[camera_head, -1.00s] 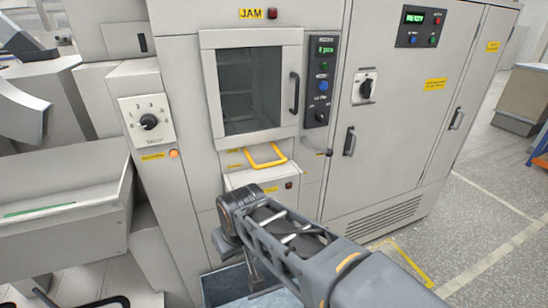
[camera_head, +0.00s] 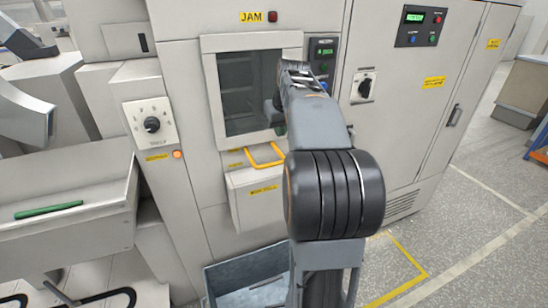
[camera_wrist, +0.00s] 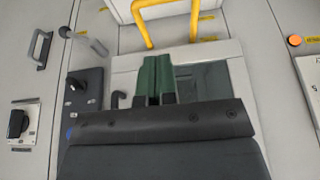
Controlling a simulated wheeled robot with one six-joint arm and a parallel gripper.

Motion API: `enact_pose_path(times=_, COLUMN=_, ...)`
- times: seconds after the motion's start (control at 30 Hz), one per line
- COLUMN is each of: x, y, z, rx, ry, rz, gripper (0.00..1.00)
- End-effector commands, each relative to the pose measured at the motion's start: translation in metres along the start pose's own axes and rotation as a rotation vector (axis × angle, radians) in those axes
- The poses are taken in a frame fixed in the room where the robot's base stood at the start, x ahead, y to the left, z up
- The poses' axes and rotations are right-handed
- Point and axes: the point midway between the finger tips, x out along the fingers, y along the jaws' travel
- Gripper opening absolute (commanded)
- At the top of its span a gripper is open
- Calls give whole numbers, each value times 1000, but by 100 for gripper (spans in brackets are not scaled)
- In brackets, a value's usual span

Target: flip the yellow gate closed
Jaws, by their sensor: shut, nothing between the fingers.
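The yellow gate (camera_head: 265,156) is a bent yellow bar on the machine's front, below the dark window (camera_head: 248,88). It juts outward over a pale box front. In the wrist view, the gate (camera_wrist: 142,25) shows at the top edge, with its upper part cut off. My gripper's green fingers (camera_wrist: 155,79) are together and empty, in front of the window (camera_wrist: 203,82). The fingers look apart from the gate, which lies beyond their tips in that view. In the head view my arm covers the window's right side and hides most of the gripper.
A control panel (camera_head: 322,60) is just right of the window, partly behind my arm. In the wrist view a door handle (camera_wrist: 41,48) and a lever (camera_wrist: 88,42) stick out. A grey bin (camera_head: 235,276) sits below the machine. A rotary knob (camera_head: 151,124) is at left.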

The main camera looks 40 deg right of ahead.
Motion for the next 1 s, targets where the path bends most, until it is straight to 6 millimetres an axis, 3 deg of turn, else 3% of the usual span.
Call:
enact_pose_path(times=0.3, x=1, y=0, z=0, rx=0, ry=0, rz=0, gripper=0)
enact_pose_path(times=0.47, x=13, y=0, z=0, rx=0, ry=-3, rz=-2, gripper=0)
enact_pose_path(times=1.0, x=107, y=-1, z=1, rx=0, ry=-3, rz=-2, gripper=0)
